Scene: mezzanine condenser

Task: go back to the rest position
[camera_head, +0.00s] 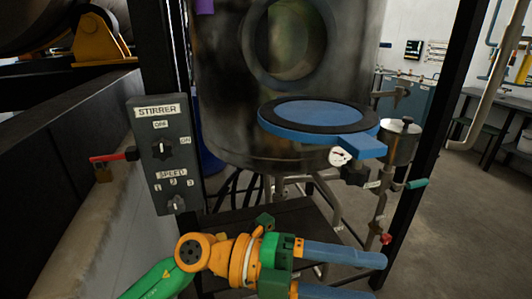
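My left gripper (379,279) is at the bottom centre, on the green and orange arm that comes in from the lower left. Its two blue fingers point right and stand apart, with nothing between them. The lower finger is partly cut off by the picture's bottom edge. The gripper is in front of and below the vessel, and I see no contact with anything. My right gripper is not in view.
A stained metal vessel (225,90) fills the centre, with a blue, black-ringed disc (318,112) at its front. A STIRRER control box (162,153) hangs on a dark post at left. Pipes and valves (386,205) stand right. Floor (460,230) is clear farther right.

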